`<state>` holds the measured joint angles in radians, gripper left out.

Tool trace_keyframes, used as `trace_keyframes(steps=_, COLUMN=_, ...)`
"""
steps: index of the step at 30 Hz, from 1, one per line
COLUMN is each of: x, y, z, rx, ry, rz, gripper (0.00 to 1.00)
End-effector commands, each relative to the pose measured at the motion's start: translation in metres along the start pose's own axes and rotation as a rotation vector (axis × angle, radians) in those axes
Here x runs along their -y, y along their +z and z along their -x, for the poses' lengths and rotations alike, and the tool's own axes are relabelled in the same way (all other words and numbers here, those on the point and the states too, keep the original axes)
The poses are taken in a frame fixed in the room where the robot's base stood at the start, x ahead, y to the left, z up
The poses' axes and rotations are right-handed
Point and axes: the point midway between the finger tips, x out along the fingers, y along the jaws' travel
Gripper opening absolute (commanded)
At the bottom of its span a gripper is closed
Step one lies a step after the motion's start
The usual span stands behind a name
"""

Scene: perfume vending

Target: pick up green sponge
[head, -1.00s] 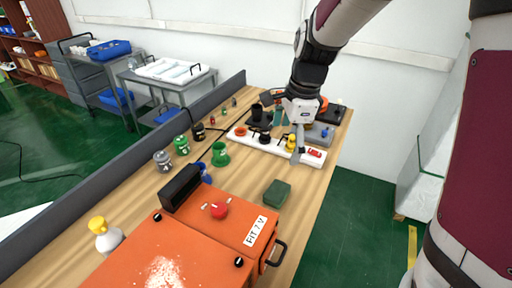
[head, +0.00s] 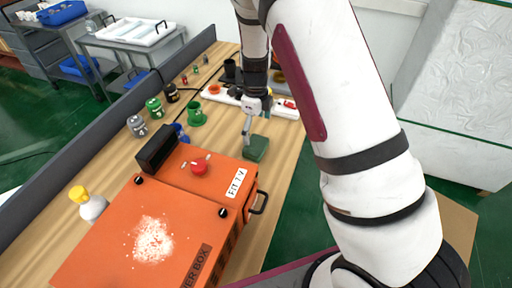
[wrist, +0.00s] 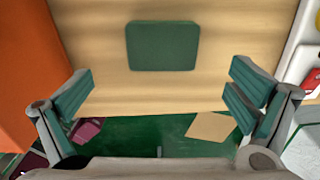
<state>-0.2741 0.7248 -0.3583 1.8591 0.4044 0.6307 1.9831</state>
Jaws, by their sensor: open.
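The green sponge (head: 257,148) is a dark green rounded block lying flat on the wooden table, beside the orange box near the table's right edge. In the wrist view the sponge (wrist: 162,46) lies at the upper middle, ahead of and between the finger pads. I cannot tell the exact height over the sponge.
A large orange box (head: 110,240) with a handle stands left of the sponge. A white tray (head: 283,111) with small items lies behind it. Green, black and grey jars (head: 154,107) stand farther left. Bare table (wrist: 100,85) surrounds the sponge; the green floor (wrist: 150,135) lies past the edge.

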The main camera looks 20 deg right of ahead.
Motion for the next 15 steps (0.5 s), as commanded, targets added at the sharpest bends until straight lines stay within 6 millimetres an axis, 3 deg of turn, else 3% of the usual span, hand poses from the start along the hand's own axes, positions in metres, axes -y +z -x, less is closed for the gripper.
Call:
trace_keyframes(steps=3, x=0.0, y=-0.001, z=-0.019, rx=-0.002, ry=0.001, rz=0.001, gripper=1.0)
trace_keyframes(steps=15, x=0.001, y=-0.001, z=-0.051, rx=-0.001, ry=0.002, rz=0.001, gripper=1.0)
